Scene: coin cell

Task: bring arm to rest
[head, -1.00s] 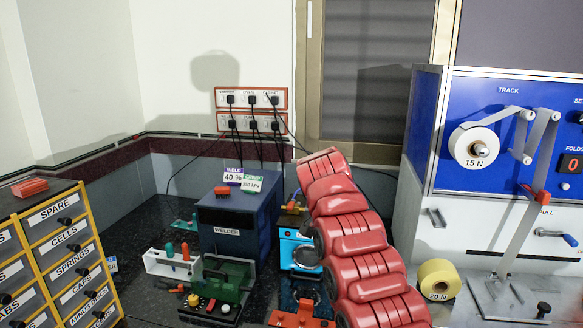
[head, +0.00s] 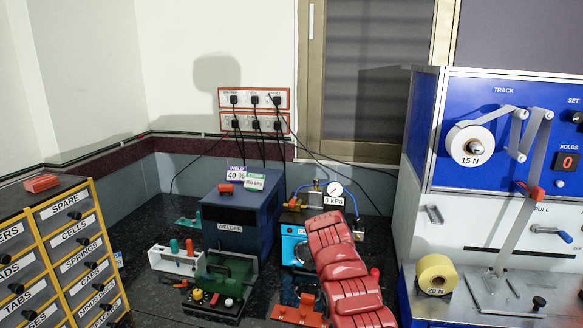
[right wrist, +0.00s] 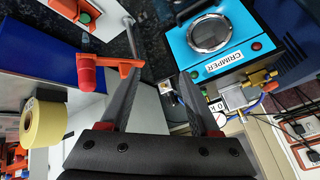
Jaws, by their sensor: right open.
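My right arm (head: 345,270), red and segmented, rises from the bottom of the head view, right of centre, and leans left toward the bench equipment. Its gripper does not show in the head view. In the right wrist view my right gripper (right wrist: 161,72) has its two dark fingers apart with nothing held between them. A blue crimper (right wrist: 213,42) is beyond the right finger, and a red-orange part (right wrist: 97,68) is beside the left finger. My left arm and left gripper are in neither view.
The blue welder (head: 242,214) and a gauge reading 0 kPa (head: 334,190) stand behind my arm. A labelled drawer cabinet (head: 62,240) is at left. A blue and white track machine (head: 425,150) and a yellow roll (head: 436,272) are at right. Dark bench (head: 150,300) shows at front left.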

